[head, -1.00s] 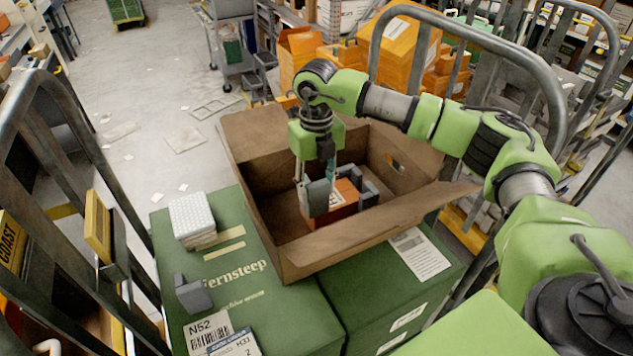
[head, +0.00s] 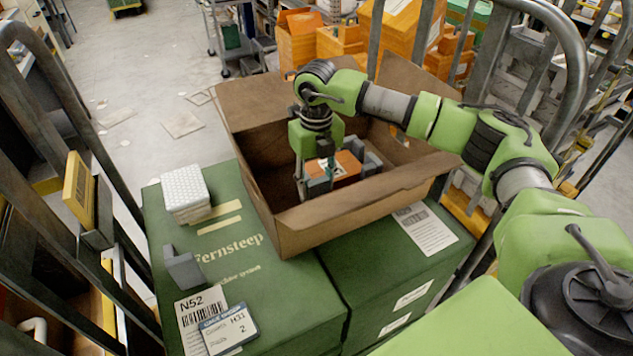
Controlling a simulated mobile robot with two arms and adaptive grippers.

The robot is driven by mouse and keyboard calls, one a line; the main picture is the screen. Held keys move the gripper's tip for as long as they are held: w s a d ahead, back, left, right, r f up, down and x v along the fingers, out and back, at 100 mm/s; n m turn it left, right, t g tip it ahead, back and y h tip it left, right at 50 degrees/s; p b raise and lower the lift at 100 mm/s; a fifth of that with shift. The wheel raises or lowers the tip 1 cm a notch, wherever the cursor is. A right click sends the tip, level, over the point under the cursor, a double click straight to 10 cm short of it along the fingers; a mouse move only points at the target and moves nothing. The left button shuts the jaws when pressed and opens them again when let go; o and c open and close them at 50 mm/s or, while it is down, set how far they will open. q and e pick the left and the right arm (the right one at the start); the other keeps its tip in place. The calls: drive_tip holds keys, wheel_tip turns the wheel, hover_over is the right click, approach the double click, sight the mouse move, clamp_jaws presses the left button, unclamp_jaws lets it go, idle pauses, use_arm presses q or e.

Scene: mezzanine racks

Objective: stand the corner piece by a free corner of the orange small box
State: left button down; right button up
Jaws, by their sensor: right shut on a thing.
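The orange small box (head: 346,168) lies inside an open brown cardboard carton. Grey corner pieces (head: 373,162) stand at its right and far side. My right gripper (head: 318,180) reaches down into the carton and is shut on a grey corner piece (head: 318,187), low at the near left corner of the orange box. The carton's front wall partly hides its lower end, so I cannot tell whether it touches the floor. Another grey corner piece (head: 184,269) lies on the green box outside the carton. My left gripper is not in view.
The carton (head: 340,218) has high walls and open flaps, and stands on green boxes (head: 232,290). A stack of white pads (head: 185,188) and label cards (head: 228,328) lie on the left green box. Metal cart rails (head: 110,180) rise on both sides.

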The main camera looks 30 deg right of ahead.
drive_tip(key=shift+s+a+f, duration=0.15)
drive_tip(key=shift+s+f, duration=0.25)
drive_tip(key=shift+f, duration=0.4)
drive_tip(key=shift+c, duration=0.4)
drive_tip(key=o, duration=0.9)
drive_tip(key=shift+w+f, duration=0.2)
drive_tip(key=shift+w, duration=0.2)
drive_tip(key=shift+r, duration=0.3)
